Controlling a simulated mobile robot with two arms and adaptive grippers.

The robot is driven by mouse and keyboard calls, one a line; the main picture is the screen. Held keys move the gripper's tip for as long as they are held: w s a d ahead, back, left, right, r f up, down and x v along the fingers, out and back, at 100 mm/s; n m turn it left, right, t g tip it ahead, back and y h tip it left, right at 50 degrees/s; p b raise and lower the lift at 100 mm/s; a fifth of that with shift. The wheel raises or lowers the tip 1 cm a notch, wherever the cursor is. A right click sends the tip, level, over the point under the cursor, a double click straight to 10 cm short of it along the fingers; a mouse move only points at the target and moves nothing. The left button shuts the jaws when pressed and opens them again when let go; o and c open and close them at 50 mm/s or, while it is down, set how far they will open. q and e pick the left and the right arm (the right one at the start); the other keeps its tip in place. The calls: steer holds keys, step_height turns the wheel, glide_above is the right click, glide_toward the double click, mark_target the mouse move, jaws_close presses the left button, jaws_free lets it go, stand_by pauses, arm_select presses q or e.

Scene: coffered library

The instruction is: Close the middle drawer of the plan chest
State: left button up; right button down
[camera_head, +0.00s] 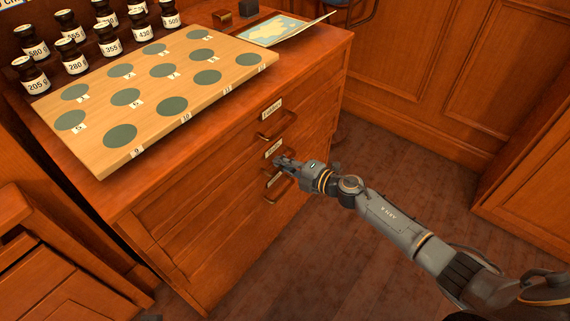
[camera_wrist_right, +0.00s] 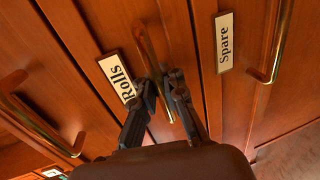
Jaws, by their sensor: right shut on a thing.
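The wooden plan chest (camera_head: 200,235) stands in the middle of the head view, with three labelled drawers on its front. The middle drawer's label reads "Rolls" (camera_wrist_right: 117,76) in the right wrist view. Its brass-coloured bar handle (camera_wrist_right: 148,52) lies between the fingers of my right gripper (camera_wrist_right: 168,88), which is shut on it. In the head view my right gripper (camera_head: 280,162) reaches the chest front from the right and partly hides the handle. The middle drawer front looks nearly flush with its neighbours; I cannot tell any small gap. My left gripper is not in view.
The top drawer handle (camera_head: 277,128) is above, and the "Spare" drawer handle (camera_wrist_right: 275,45) is on the other side. A numbered board (camera_head: 100,102), several dark jars (camera_head: 31,76) and a map (camera_head: 280,28) lie on top. The floor (camera_head: 400,160) right of the chest is clear.

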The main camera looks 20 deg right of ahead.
steer(key=c, duration=1.4)
jaws_free()
steer(key=v, duration=1.2)
steer(key=shift+s, duration=0.1)
